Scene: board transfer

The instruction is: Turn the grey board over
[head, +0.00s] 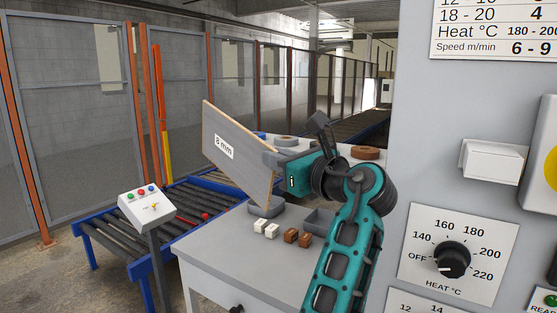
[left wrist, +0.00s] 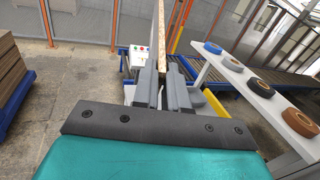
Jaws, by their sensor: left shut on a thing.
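The grey board (head: 225,125) is held up in the air, tilted, with a white thickness label on the face turned to the head camera. Its light brown edge shows. My left gripper (head: 272,160) is shut on the board's right edge, above the white table. In the left wrist view the board (left wrist: 181,25) shows nearly edge-on, running up from between the two dark fingers of my left gripper (left wrist: 166,82). The board's far face is hidden in the head view. My right gripper is in neither view.
A roller conveyor (head: 120,240) and a button box (head: 147,205) stand left. A grey machine panel (head: 415,150) closes off the right.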

